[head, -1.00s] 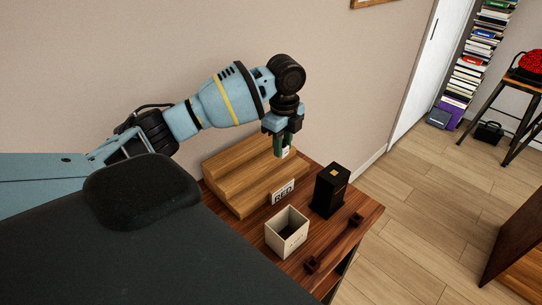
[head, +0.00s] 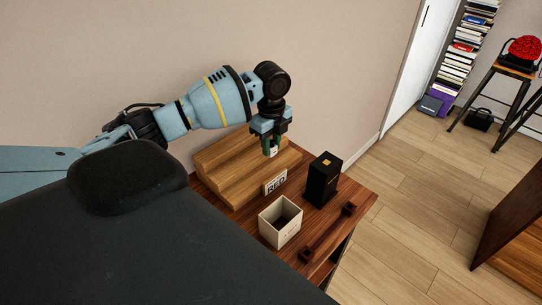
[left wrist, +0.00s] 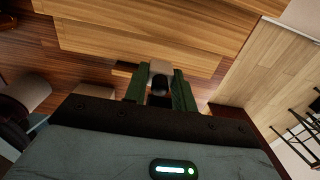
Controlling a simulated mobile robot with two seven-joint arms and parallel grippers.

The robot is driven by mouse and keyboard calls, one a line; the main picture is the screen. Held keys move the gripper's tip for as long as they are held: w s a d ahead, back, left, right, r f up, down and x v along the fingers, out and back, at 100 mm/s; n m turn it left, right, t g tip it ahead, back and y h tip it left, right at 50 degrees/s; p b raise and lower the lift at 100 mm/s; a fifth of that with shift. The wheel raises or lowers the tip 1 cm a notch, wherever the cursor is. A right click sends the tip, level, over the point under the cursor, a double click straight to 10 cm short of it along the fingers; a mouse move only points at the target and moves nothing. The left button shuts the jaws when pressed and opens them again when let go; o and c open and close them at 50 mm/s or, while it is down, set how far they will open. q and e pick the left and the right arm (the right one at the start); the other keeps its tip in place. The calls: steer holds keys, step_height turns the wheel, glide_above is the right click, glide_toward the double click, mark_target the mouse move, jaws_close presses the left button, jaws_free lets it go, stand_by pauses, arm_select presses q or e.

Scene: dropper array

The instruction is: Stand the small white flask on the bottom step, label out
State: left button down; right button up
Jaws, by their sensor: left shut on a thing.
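My left gripper (head: 271,145) points down over the right end of the wooden step stand (head: 228,183). It is shut on the small white flask (head: 273,151), whose pale lower part shows below the fingertips. In the left wrist view, the flask (left wrist: 160,68) sits between the green fingers (left wrist: 160,88), with a dark part nearer the camera. The stand's steps (left wrist: 130,32) lie beyond it. I cannot tell whether the flask touches a step, and its label is not readable. My right gripper is out of view.
A "RED" sign (head: 275,182) stands at the stand's front. A white open box (head: 280,228) and a black box (head: 322,181) are on the wooden cabinet top (head: 300,200). The wall is close behind.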

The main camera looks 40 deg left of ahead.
mark_target(271, 156)
arm_select(q)
steer(key=shift+f, duration=2.45)
steer(key=shift+f, duration=0.25)
steer(key=c, duration=1.1)
jaws_free()
steer(key=shift+c, duration=0.2)
steer(key=shift+r, duration=0.15)
step_height(271, 156, up, 12)
steer(key=shift+r, duration=0.1)
